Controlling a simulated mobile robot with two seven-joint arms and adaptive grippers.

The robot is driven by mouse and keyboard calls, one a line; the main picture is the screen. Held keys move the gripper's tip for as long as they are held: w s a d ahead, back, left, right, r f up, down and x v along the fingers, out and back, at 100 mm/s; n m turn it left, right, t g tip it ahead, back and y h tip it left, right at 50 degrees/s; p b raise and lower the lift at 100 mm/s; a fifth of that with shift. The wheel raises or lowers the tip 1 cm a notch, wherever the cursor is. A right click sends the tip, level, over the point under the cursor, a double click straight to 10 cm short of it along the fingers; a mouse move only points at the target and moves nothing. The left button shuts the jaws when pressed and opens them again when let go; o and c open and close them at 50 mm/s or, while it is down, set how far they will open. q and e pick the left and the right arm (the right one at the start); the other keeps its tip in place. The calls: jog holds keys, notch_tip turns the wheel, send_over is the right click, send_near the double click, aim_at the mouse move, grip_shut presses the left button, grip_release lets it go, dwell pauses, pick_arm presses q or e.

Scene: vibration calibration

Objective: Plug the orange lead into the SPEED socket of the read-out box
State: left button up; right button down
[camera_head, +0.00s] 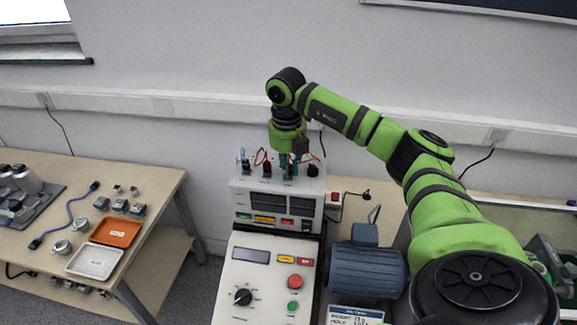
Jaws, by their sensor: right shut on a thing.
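The read-out box (246,187) stands on the bench against the wall, with dark displays and coloured labels on its front. Several plugs and leads stand along its top. My right gripper (289,168) points down over the back of that top and is shut on a plug there, seemingly the orange lead (310,156), whose thin wire shows beside the fingers. The fingers hide most of the plug. I cannot tell whether it sits fully in a socket, and the SPEED marking is too small to read. My left gripper is out of view.
A control box (240,275) with a knob and red and green buttons stands in front of the read-out box. A blue-grey motor (365,270) is to its right. A side table at left holds an orange tray (116,232), a white tray (95,262) and a blue cable (67,221).

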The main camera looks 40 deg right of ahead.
jog(key=shift+m+p, duration=0.45)
jog(key=shift+m, duration=1.55)
jog(key=shift+m, duration=0.5)
jog(key=shift+m+p, duration=0.5)
jog(key=shift+m, duration=1)
jog(key=c, duration=1.1)
grip_release()
jog(key=shift+w+d+f, duration=0.1)
jog(key=shift+w+d, duration=0.05)
